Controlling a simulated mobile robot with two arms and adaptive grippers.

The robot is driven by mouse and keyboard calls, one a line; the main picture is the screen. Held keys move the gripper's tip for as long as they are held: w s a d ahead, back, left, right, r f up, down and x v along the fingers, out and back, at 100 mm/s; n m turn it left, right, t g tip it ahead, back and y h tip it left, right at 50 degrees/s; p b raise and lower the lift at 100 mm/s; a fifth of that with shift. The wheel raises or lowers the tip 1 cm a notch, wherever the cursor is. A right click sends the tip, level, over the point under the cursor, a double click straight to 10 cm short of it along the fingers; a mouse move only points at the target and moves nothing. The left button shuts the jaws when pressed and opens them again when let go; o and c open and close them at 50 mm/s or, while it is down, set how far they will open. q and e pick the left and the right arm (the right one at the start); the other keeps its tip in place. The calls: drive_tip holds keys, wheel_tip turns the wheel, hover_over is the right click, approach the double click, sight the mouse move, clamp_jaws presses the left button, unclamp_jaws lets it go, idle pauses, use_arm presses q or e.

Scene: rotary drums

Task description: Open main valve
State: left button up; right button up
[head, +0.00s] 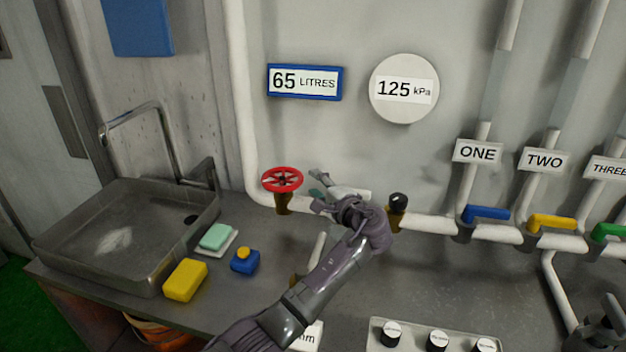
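The red valve wheel (282,180) sits level on a brass-coloured stem on the white pipe, left of centre in the head view. I take it as the main valve; no label on it shows. My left gripper (317,187) is just right of the wheel, its fingers pointing left towards it. The fingers look spread, with nothing seen between them, and a small gap seems to separate them from the wheel. My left wrist hides part of the pipe behind. A dark grey part at the lower right edge looks like my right gripper (604,322); its fingers are unclear.
A black-knobbed valve (397,204) stands right of my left wrist. Blue (486,213), yellow (552,222) and green (608,232) lever valves follow. A sink (120,240), yellow sponge (185,280), green soap (216,236) and blue bottle (244,262) are at left.

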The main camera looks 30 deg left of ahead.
use_arm(q)
drive_tip(key=shift+f+p+v, duration=0.2)
drive_tip(key=shift+p+v, duration=0.1)
drive_tip(key=shift+v, duration=0.85)
drive_tip(key=shift+f+p+v, duration=0.2)
drive_tip(key=shift+p+v, duration=0.05)
drive_tip(key=shift+v, duration=0.9)
drive_tip(key=shift+r, duration=0.1)
